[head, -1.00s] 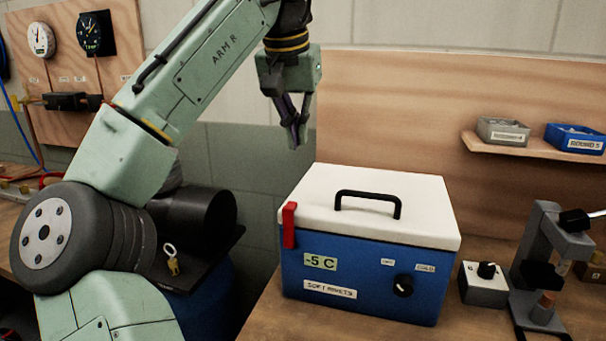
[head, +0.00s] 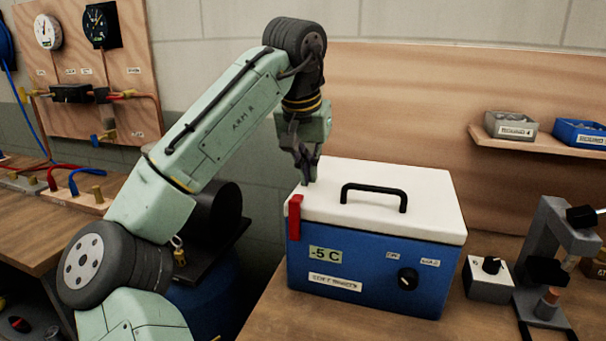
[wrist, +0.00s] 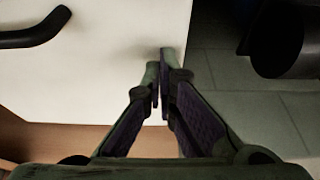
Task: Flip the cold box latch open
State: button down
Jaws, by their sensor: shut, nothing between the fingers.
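The cold box (head: 345,266) is blue with a white lid (head: 420,205) and a black handle (head: 374,190); the lid is down. Its red latch (head: 295,217) stands upright at the front left corner, across the lid edge. My gripper (head: 309,180) is shut and empty, pointing down at the lid's left edge, behind the latch. Whether it touches the lid I cannot tell. In the wrist view my fingertips (wrist: 163,55) are together over the edge of the white lid (wrist: 90,75); the latch does not show there.
A small knob box (head: 488,280) and a grey press (head: 545,260) stand right of the cold box. A shelf with bins (head: 511,126) is on the wall behind. A dark cylinder (head: 222,207) is left of the box, beyond a gap. The bench front is clear.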

aim_at(297, 217)
jog(key=s, duration=0.1)
jog(key=s+a, duration=0.1)
jog(key=shift+s+r, duration=0.3)
jog(key=shift+s, duration=0.05)
jog(key=shift+s+a+f+p, duration=0.1)
jog(key=shift+s+p, duration=0.2)
jog(key=shift+s, duration=0.3)
